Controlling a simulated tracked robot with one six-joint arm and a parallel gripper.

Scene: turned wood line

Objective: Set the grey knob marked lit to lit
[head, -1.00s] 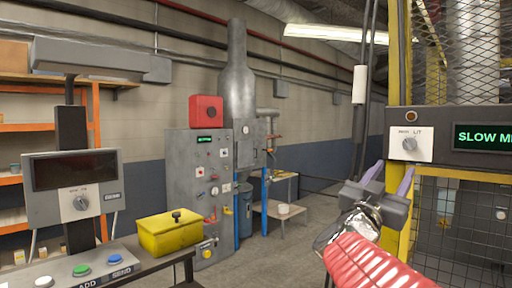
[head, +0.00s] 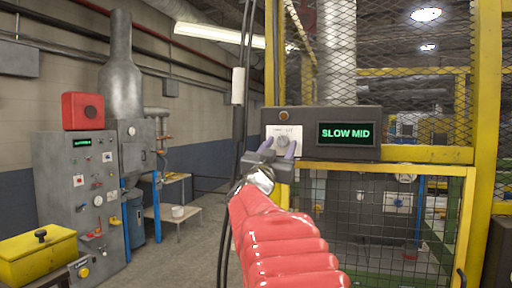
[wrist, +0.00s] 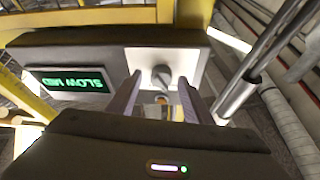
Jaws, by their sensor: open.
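The grey knob (head: 283,141) sits on a white plate (head: 296,132) at the left end of a dark panel. The plate's lettering is too small to read now, though LIT was legible on it a second ago. The panel's display (head: 346,134) reads SLOW MID in green. My gripper (head: 278,148) is just in front of the plate. In the wrist view the knob (wrist: 161,76) shows between the two open fingers (wrist: 159,82), with the tips near the plate. Nothing is held. I cannot tell whether either finger touches the knob, nor its exact setting.
The panel is mounted on a yellow-framed mesh cage (head: 390,210). At left stand a grey cabinet (head: 62,190) with several controls, a red box (head: 83,111) and a yellow box (head: 38,255). Dark hanging cables (head: 243,60) run close left of the panel. Floor is open between cabinet and cage.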

